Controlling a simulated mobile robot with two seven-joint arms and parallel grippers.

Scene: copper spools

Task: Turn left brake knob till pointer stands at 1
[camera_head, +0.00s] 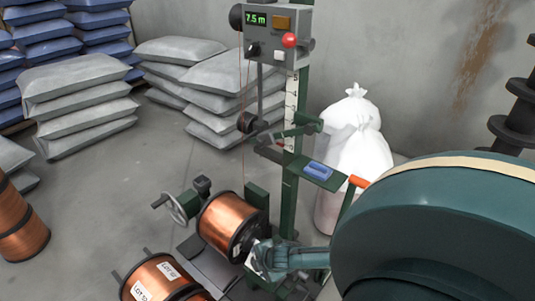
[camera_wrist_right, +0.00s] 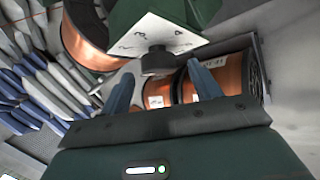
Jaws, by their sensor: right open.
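The brake knob (camera_wrist_right: 158,62) is a dark round knob in front of a white numbered dial plate (camera_wrist_right: 170,38) in the right wrist view. The plate appears tilted, and I cannot read where the pointer stands. My right gripper (camera_wrist_right: 160,74) is open, its two fingers on either side of the knob with gaps between. In the head view my right gripper (camera_head: 263,258) reaches in from the right to the white plate beside the mounted copper spool (camera_head: 228,227); the knob is hidden there. I cannot tell whether this is the left knob. My left gripper is out of view.
The green winding stand (camera_head: 287,190) rises behind the spool and carries a grey control box (camera_head: 277,35) reading 7.5 m. A handwheel (camera_head: 178,208) sits left of the spool. Loose spools (camera_head: 158,280) lie in front. Grey sacks (camera_head: 80,95) and a white bag (camera_head: 356,135) stand behind.

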